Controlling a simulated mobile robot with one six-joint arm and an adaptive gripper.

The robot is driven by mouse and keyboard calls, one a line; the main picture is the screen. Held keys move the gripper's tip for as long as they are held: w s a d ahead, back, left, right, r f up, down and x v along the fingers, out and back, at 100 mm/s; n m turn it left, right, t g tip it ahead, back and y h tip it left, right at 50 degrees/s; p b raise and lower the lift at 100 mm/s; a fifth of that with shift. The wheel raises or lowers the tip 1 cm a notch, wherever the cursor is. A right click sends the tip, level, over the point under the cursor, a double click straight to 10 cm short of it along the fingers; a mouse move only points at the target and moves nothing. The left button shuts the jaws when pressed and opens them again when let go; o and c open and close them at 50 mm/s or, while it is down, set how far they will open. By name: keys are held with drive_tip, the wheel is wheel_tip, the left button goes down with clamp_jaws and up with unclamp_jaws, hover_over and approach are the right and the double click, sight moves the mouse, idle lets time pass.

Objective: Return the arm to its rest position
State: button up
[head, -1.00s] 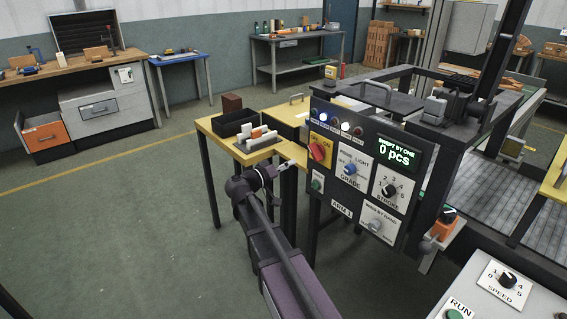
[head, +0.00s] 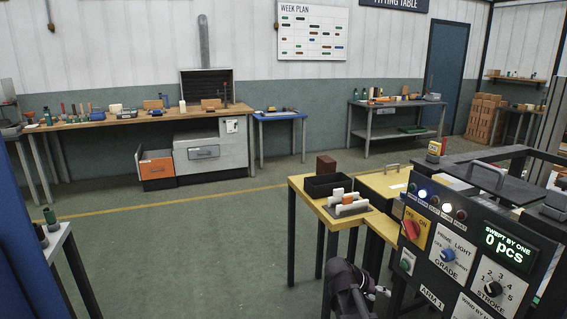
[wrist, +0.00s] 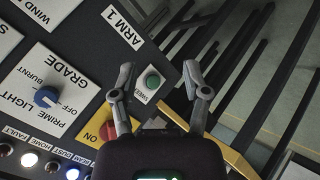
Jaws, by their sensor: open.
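My gripper (wrist: 157,80) is open and empty in the wrist view, its two fingers spread apart. The control panel marked ARM 1 (wrist: 75,60) fills the left side of that view, with a green button (wrist: 152,82) showing between the fingers. I cannot tell the exact gap between fingers and panel.
A yellow-topped stand (head: 312,201) holds a black bin (head: 328,184), a brown block (head: 326,165) and white pieces (head: 345,203). A long workbench (head: 75,126) and a blue table (head: 280,117) stand along the back wall. The green floor (head: 200,245) left of the stand is clear.

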drive_tip(key=s+a+f+n+g+y, duration=0.25)
drive_tip(key=s+a+f+y, duration=0.35)
drive_tip(key=s+a+y, duration=0.45)
wheel_tip(320, 180, up, 18)
drive_tip(key=h+p, duration=0.1)
drive_tip(key=p, duration=1.7)
drive_tip(key=shift+s+a+r+n+p, duration=0.2)
drive_tip(key=shift+s+n+p, duration=0.1)
drive_tip(key=shift+s+n, duration=0.15)
drive_tip(key=shift+s+f, duration=0.1)
